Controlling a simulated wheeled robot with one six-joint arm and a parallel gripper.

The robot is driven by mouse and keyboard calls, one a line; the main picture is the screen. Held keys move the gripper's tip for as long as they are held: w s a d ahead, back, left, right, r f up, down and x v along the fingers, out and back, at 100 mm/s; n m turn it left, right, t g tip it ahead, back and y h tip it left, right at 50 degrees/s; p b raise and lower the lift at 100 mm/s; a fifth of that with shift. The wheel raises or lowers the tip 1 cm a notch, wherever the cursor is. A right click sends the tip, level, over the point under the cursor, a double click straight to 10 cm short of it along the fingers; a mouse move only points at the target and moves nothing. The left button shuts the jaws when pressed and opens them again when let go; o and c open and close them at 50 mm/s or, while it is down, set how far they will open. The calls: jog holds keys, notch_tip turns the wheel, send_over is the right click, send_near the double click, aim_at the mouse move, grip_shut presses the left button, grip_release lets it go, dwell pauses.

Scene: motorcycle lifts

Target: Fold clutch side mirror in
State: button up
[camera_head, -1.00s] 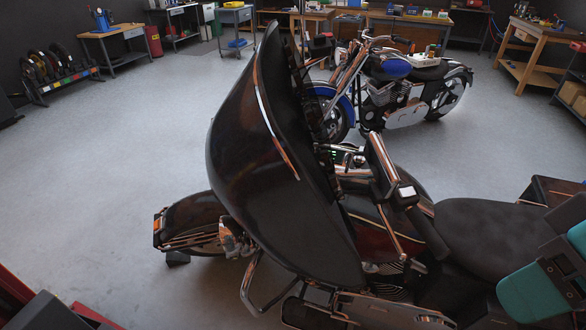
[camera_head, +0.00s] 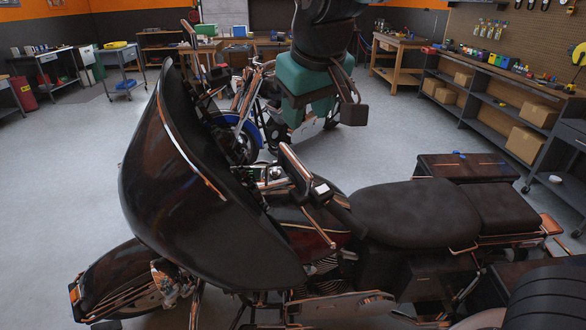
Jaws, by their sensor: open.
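A large dark motorcycle with a black fairing (camera_head: 185,190) stands across the foreground, front end to the left. On its near handlebar, an upright chrome-edged piece (camera_head: 296,166) that looks like the clutch side mirror stands above the handgrip (camera_head: 345,222). Its exact fold angle is hard to tell. A small white-topped part (camera_head: 321,188) sits at the inner end of the grip. My gripper (camera_head: 325,112), with a teal body and dark fingers, hangs from the top of the picture above and behind the near mirror. It is open, appears empty and looks apart from the mirror.
A blue and chrome motorcycle (camera_head: 238,137) stands behind, partly hidden by my arm. The long black seat (camera_head: 395,212) and a rear case (camera_head: 465,167) extend right. A shelf unit (camera_head: 500,105) lines the right wall. Open floor (camera_head: 75,160) lies at left.

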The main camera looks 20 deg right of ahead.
aim_at(296, 160)
jog(key=p+x, duration=0.2)
jog(key=x, duration=1.4)
jog(key=shift+f, duration=0.3)
grip_shut()
